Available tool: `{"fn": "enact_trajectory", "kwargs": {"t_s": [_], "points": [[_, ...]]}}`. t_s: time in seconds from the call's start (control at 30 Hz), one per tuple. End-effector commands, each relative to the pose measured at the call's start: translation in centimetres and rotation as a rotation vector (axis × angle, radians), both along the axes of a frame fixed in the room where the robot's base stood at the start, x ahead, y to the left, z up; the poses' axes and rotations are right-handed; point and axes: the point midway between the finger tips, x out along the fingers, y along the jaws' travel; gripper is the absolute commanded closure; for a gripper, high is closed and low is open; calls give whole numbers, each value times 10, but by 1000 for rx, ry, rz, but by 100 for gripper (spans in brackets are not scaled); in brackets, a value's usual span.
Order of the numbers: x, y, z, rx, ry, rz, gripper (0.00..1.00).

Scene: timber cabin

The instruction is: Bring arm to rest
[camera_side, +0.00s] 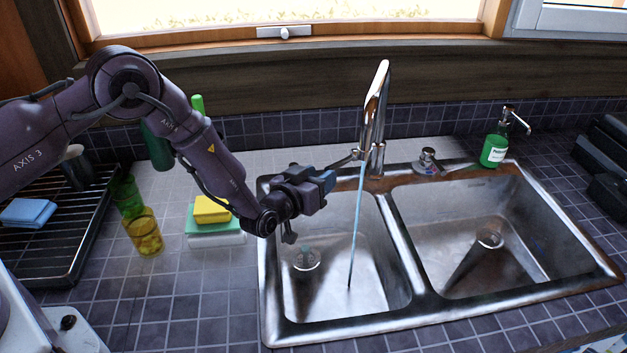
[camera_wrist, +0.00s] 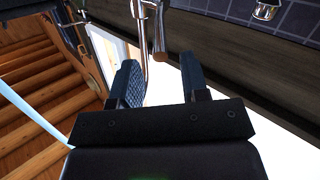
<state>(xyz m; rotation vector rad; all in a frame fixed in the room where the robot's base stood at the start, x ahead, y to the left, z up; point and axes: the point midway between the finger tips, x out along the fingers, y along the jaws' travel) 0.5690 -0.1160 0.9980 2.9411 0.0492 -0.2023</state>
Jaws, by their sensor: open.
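My gripper (camera_side: 325,184) is over the left sink basin, close to the faucet (camera_side: 376,115). In the wrist view my gripper's two fingers (camera_wrist: 163,85) are apart, with nothing held between them. The faucet lever (camera_wrist: 160,30) shows just beyond the fingers in that view; I cannot tell whether they touch it. Water (camera_side: 356,225) runs from the faucet in a thin stream into the left basin, just right of my gripper. My arm reaches in from the left, above the counter.
A double metal sink (camera_side: 405,250) fills the middle and right. A yellow sponge (camera_side: 212,210), an amber glass (camera_side: 145,235) and a green glass (camera_side: 127,195) stand left of it. A black rack (camera_side: 85,235) is far left. A green soap bottle (camera_side: 494,148) stands behind the right basin.

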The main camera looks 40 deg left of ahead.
Motion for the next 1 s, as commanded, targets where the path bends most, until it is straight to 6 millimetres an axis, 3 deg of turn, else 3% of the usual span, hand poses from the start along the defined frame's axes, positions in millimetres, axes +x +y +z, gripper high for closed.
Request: {"fn": "enact_trajectory", "kwargs": {"t_s": [0.2,0.73,0.87,1.0], "points": [[-18,-1,3,-2,0,-1,58],[-17,-1,8,-3,3,-3,58],[-12,1,34,-6,33,-23,58],[-10,5,91,-5,118,-70,58]]}}
